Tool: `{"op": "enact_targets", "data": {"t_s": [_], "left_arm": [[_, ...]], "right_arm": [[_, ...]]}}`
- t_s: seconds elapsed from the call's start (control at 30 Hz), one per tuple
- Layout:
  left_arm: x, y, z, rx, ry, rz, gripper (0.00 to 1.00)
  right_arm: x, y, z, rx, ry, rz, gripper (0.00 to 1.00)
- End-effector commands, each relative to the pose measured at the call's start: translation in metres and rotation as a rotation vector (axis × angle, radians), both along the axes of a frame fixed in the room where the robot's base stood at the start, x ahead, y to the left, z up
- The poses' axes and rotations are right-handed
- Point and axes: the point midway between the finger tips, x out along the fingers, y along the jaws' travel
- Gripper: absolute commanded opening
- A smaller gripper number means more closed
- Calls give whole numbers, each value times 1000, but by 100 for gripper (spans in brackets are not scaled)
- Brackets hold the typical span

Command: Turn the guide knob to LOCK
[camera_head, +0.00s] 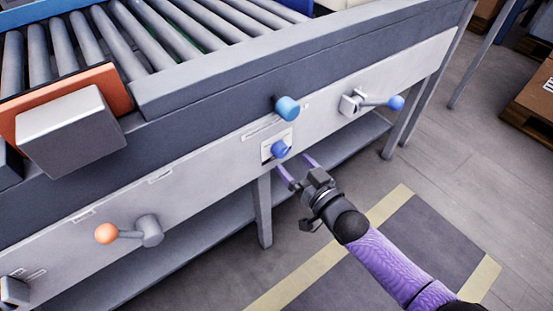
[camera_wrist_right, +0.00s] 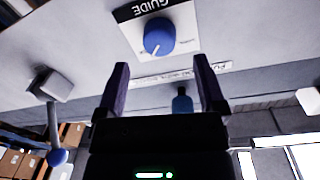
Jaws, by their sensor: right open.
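The guide knob (camera_head: 280,148) is a small blue knob on a white plate on the machine's grey front panel. In the right wrist view the blue guide knob (camera_wrist_right: 158,37) sits under an upside-down "GUIDE" label, with a white pointer line toward the picture's lower left. The small position words on the plate are too blurred to read. My right gripper (camera_head: 296,166) is open and empty, just short of the knob, its fingers toward the panel. In the wrist view the two fingers (camera_wrist_right: 161,82) stand apart, with the knob beyond the tips. My left gripper is not in view.
A larger blue knob (camera_head: 287,108) sticks out just above the guide knob. A blue-ball lever (camera_head: 378,103) is to its right, an orange-ball lever (camera_head: 125,232) at lower left. A grey box (camera_head: 70,132) juts out at left. Open floor lies in front.

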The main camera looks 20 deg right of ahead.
Motion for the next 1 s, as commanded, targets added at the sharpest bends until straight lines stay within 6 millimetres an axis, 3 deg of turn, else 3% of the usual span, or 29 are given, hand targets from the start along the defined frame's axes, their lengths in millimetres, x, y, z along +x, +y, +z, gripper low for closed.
{"op": "enact_targets", "data": {"t_s": [0.03,0.2,0.57,0.9,1.0], "left_arm": [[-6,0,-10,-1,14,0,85],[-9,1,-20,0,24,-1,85],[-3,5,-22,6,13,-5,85],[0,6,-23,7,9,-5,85],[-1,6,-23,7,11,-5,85]], "right_arm": [[11,4,-8,1,2,0,89],[35,11,-5,-1,3,0,89],[42,13,-1,-2,3,0,89],[42,13,-1,-2,3,0,17],[42,13,-1,-2,4,0,0]]}}
